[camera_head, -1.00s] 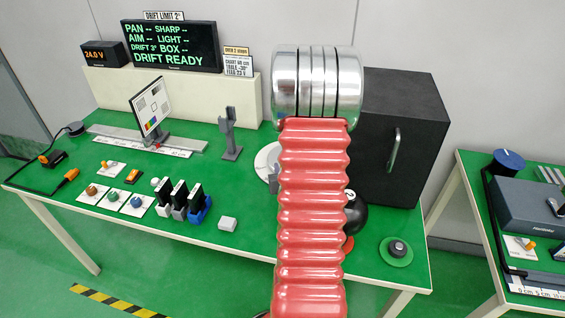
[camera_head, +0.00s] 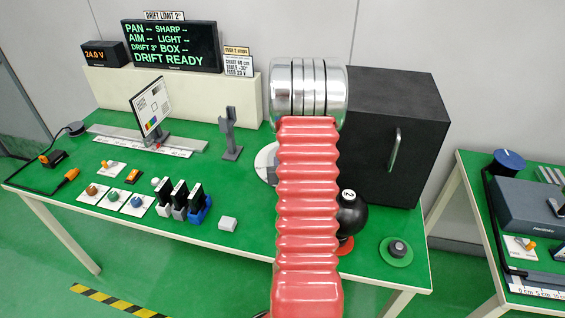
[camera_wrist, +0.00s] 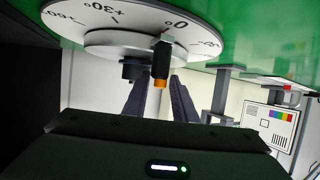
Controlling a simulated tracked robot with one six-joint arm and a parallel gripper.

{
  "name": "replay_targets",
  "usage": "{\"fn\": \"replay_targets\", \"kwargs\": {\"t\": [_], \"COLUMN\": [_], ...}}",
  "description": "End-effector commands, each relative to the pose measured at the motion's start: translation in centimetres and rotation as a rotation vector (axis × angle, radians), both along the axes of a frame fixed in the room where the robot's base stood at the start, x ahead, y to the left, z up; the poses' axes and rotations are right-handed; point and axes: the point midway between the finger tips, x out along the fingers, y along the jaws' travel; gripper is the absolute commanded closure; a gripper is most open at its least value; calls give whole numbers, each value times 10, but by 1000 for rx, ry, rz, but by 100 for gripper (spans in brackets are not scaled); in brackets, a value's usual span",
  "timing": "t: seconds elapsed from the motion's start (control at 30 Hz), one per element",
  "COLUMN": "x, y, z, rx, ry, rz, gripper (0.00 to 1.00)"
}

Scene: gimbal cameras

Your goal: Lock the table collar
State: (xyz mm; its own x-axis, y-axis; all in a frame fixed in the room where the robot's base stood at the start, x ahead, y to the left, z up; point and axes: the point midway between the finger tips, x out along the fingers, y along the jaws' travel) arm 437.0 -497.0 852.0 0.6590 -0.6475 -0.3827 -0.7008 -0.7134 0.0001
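In the wrist view a round white table dial (camera_wrist: 105,22) with degree marks appears tilted near the top, with a grey pointer block at its 0° mark. A small dark lever with an orange tip (camera_wrist: 160,83) hangs at the dial's edge, beside a dark knob (camera_wrist: 132,68). My gripper (camera_wrist: 158,92) has two dark fingers apart, one on each side of the orange tip; I cannot tell if either touches it. In the head view only the left edge of the dial (camera_head: 264,163) shows. My red arm hides the rest and my gripper there.
A black box (camera_head: 395,130) with a handle stands right of my arm. A black ball (camera_head: 352,215) and a knob on a green disc (camera_head: 397,248) are near the right front. A grey post (camera_head: 230,135) and a chart panel (camera_head: 151,105) stand to the left.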

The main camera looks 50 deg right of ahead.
Motion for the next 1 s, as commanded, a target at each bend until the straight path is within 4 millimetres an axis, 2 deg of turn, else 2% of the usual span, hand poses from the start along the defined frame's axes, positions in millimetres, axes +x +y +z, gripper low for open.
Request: {"fn": "replay_targets", "kwargs": {"t": [0.07, 0.33, 1.0], "x": [0, 0, -2], "y": [0, 0, -2], "z": [0, 0, 0], "rx": [0, 0, 0], "ry": [0, 0, 0], "rz": [0, 0, -15], "gripper": [81, 100, 100]}}
